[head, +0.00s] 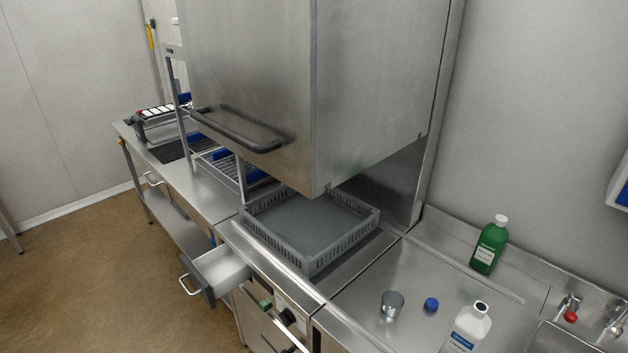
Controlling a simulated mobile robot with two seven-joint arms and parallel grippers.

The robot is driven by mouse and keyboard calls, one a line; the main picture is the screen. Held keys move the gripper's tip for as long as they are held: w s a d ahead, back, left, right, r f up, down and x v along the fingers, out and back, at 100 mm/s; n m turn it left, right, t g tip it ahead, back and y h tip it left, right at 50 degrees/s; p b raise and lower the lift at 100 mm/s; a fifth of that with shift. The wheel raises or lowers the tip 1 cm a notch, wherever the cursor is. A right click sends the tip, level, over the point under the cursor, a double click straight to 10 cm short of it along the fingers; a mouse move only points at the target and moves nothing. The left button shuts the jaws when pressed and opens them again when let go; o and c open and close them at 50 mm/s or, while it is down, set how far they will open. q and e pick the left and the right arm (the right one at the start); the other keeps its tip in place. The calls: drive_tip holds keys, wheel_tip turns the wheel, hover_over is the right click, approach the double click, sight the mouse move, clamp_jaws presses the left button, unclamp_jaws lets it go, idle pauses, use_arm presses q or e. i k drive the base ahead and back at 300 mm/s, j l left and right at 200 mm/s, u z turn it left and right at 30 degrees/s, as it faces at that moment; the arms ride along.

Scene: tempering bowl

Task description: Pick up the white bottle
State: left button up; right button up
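The white bottle (467,328) stands upright on the steel counter at the bottom right of the head view. It has a blue and white label, and its lower part is cut off by the frame edge. Its top shows a dark round opening with no cap on it. A small blue cap (431,304) lies on the counter to its left. Neither of my grippers shows in the head view.
A metal cup (392,304) stands left of the blue cap. A green bottle (489,244) stands near the wall. A sink with taps (571,308) is at right. A dishwasher hood (320,90) hangs above a grey rack (309,258). A drawer (217,269) is open.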

sight(470, 327)
drive_tip(key=z, duration=1.2)
